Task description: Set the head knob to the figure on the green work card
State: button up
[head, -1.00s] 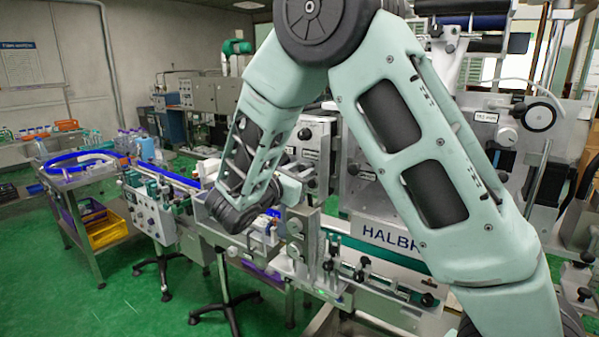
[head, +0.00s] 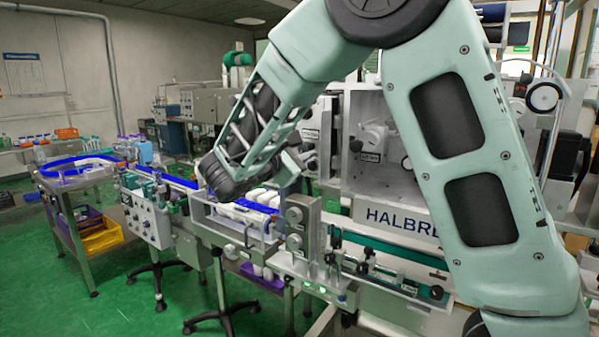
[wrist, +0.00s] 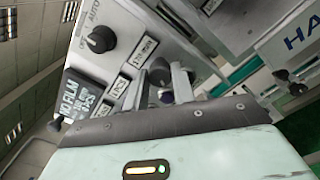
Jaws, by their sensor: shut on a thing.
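A black selector knob (wrist: 101,39) marked AUTO sits up and left of the fingers. A white label (wrist: 145,50), seemingly reading in MM, is beside the fingers. I cannot make out a green work card in either view.
A black "NO FILM" plate (wrist: 83,95) is left of the fingers in the wrist view. In the head view the HALBR-lettered machine (head: 400,219) fills the right. A conveyor with white items (head: 262,197) lies below my wrist. Green floor is open at left.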

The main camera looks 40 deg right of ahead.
jog(key=m+b, duration=1.2)
jog(key=b, duration=0.9)
jog(key=shift+f, duration=0.2)
jog(key=shift+r, duration=0.1)
jog(key=o, duration=1)
jog(key=v, duration=1.7)
jog(key=shift+a, duration=0.25)
jog(key=shift+s+r, duration=0.1)
